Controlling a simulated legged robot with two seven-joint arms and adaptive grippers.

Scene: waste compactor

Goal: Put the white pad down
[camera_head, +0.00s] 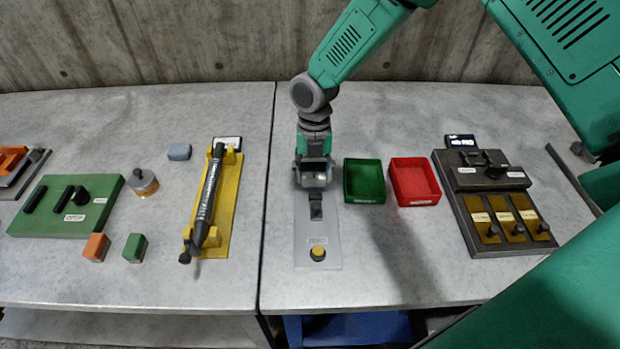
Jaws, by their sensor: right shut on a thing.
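My right gripper (314,184) points down over the back end of a pale grey plate (304,233) on the right table. It is shut on a small whitish thing, which I take for the white pad (313,179); the fingers hide most of it. I cannot tell whether the pad touches the plate below. The plate carries a dark upright piece (316,207) just in front of the gripper and a yellow knob (317,254) near its front end. My left gripper is not in view.
A green tray (364,198) and a red tray (435,204) stand close right of the gripper. Farther right is a dark panel with brass plates (466,236). On the left table are a yellow stand (222,236) with a black tool and a green board (48,223).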

